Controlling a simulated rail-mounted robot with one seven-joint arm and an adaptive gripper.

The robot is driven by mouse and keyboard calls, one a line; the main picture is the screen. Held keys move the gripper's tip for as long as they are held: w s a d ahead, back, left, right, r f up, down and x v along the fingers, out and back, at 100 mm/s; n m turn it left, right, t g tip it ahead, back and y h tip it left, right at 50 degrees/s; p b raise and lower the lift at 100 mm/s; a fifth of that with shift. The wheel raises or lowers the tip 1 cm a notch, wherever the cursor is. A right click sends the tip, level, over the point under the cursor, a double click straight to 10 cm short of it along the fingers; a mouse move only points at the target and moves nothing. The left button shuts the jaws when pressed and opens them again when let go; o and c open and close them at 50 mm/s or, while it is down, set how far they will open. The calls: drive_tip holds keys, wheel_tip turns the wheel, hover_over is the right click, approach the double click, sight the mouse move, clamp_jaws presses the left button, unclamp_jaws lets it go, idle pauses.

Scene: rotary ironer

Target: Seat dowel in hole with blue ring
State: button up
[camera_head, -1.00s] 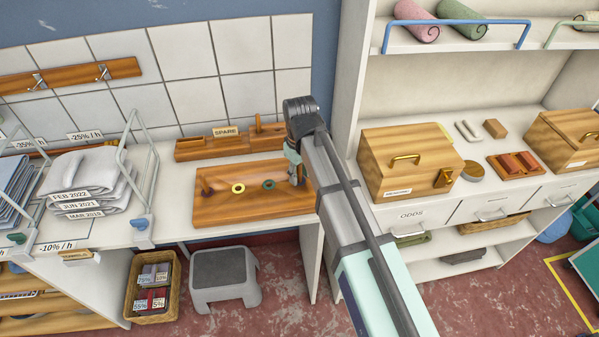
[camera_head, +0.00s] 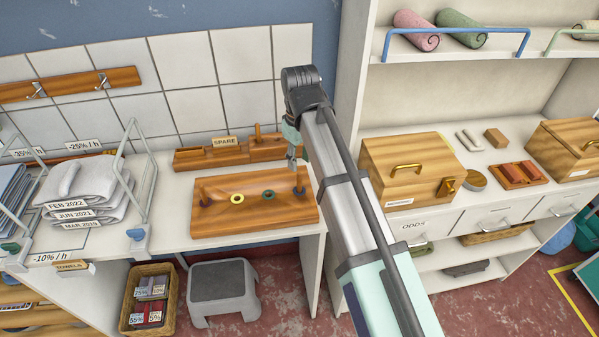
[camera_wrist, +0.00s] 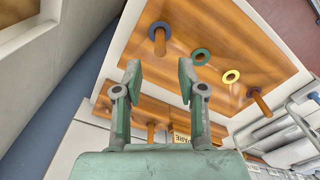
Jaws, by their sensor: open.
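A wooden board (camera_head: 252,222) lies on the counter. In the wrist view, a dowel (camera_wrist: 159,44) stands in the dark blue ring (camera_wrist: 152,29) near one end of the board. This dowel also shows at the board's right end in the head view (camera_head: 300,184). A green ring (camera_wrist: 202,57) and a yellow ring (camera_wrist: 231,77) lie along the middle, both empty. Another dowel (camera_wrist: 260,100) stands at the opposite end. My gripper (camera_wrist: 160,76) is open and empty, above and apart from the dowel in the blue ring.
Behind the board is a wooden rack labelled SPARE (camera_head: 195,159), with an upright peg. A wire rack of folded towels (camera_head: 90,190) stands to the left. A cabinet holding a wooden box (camera_head: 405,172) stands to the right. Free space lies above the board.

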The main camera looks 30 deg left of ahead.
drive_tip(key=shift+r, duration=1.3)
